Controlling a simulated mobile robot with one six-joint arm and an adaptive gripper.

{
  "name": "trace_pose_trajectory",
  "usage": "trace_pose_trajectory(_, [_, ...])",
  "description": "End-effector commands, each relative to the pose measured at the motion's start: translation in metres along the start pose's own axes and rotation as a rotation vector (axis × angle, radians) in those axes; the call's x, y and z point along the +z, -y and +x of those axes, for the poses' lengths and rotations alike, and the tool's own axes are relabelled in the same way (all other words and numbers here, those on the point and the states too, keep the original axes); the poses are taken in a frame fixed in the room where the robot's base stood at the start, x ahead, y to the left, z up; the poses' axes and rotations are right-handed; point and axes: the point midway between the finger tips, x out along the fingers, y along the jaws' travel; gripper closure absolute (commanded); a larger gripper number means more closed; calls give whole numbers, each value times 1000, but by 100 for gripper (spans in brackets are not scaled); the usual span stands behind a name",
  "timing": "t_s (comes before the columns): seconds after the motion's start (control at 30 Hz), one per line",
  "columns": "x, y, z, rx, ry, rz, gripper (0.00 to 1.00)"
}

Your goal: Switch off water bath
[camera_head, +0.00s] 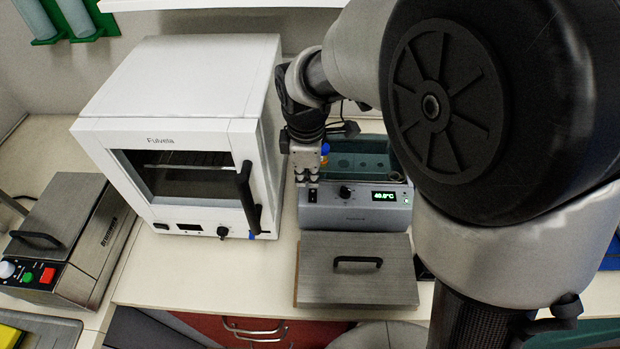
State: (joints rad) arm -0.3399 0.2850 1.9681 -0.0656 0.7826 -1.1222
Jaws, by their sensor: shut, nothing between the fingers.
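The water bath (358,216) is a grey-blue box on the bench with a teal basin behind its front panel. Its green display (384,196) is lit and reads about 40 °C. A black rocker switch (312,196) sits at the left end of the front panel, and a dark knob (345,191) is to its right. My gripper (307,178) is shut and empty, pointing down just above and behind the switch. I cannot tell whether it touches the panel. The switch's exact position is too small to read.
A white Fulvela oven (180,130) with a black handle stands close left of the bath. A grey lid (330,290) with a black handle lies in front of the bath. A metal device (60,240) with coloured buttons is far left. The bench before the oven is clear.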

Motion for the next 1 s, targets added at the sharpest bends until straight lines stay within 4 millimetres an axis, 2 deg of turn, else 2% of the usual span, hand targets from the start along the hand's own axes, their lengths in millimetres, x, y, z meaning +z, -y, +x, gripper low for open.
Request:
trace_pose_trajectory(0.03, [0,-1,-16,4,-2,0,100])
trace_pose_trajectory(0.2, [0,0,-50,2,-1,-1,100])
trace_pose_trajectory(0.4, [0,1,-73,0,0,-1,100])
trace_pose_trajectory(0.87, [0,0,-76,-1,0,-1,100])
trace_pose_trajectory(1.0, [2,-7,-75,4,-1,0,100])
